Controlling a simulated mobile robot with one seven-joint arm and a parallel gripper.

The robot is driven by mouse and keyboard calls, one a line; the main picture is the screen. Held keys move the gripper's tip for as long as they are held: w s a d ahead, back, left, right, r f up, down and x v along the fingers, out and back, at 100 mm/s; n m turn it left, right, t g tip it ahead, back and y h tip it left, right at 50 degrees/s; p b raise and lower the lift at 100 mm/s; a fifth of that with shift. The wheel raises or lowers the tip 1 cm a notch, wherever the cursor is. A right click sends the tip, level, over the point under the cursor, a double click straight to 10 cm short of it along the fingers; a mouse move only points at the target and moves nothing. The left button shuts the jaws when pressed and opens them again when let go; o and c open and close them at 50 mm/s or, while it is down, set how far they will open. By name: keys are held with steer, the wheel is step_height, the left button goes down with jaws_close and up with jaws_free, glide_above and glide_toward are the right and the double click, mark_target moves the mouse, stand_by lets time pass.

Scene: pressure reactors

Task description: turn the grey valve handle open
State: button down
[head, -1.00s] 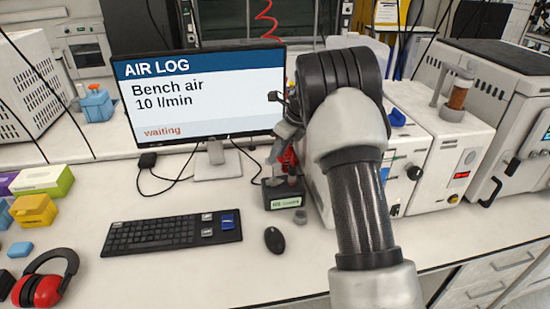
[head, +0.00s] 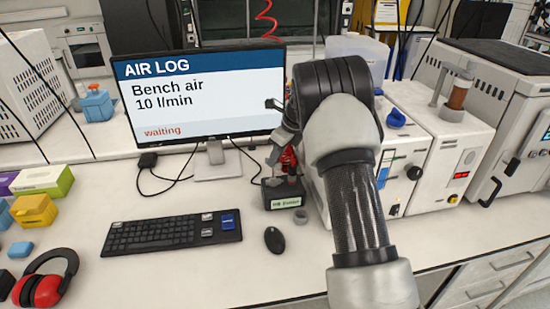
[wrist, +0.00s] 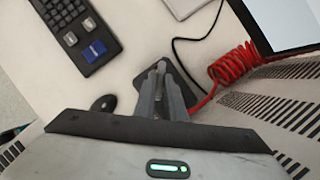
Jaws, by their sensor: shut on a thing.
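A small black valve box (head: 284,196) with a pale green label stands on the bench right of the keyboard, in front of the monitor. My gripper (head: 276,158) reaches down over it from behind my arm. In the wrist view my gripper (wrist: 161,72) shows two grey fingers close together above the dark base. They are shut on the grey valve handle, which is mostly hidden between and below them. The handle's angle cannot be told.
A red coiled hose (wrist: 235,72) lies close to the fingers. The monitor (head: 200,95) reads "AIR LOG", "Bench air 10 l/min", "waiting". The keyboard (head: 172,234) and mouse (head: 274,240) lie left and in front. White reactor units (head: 440,150) stand to the right.

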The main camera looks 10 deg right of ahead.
steer(key=shift+n, duration=0.3)
steer(key=n+p, duration=0.1)
steer(key=n, duration=0.1)
steer(key=n+g+y+p, duration=0.1)
steer(key=n+p, duration=0.1)
steer(key=shift+w+d+r+g+p, duration=0.1)
steer(key=shift+w+r+g+p, duration=0.1)
steer(key=shift+g+p, duration=0.1)
steer(key=shift+f+n+g+p, duration=0.15)
steer(key=shift+n+g+p, duration=0.6)
steer(key=shift+n, duration=1.35)
steer(key=c, duration=1.8)
jaws_free()
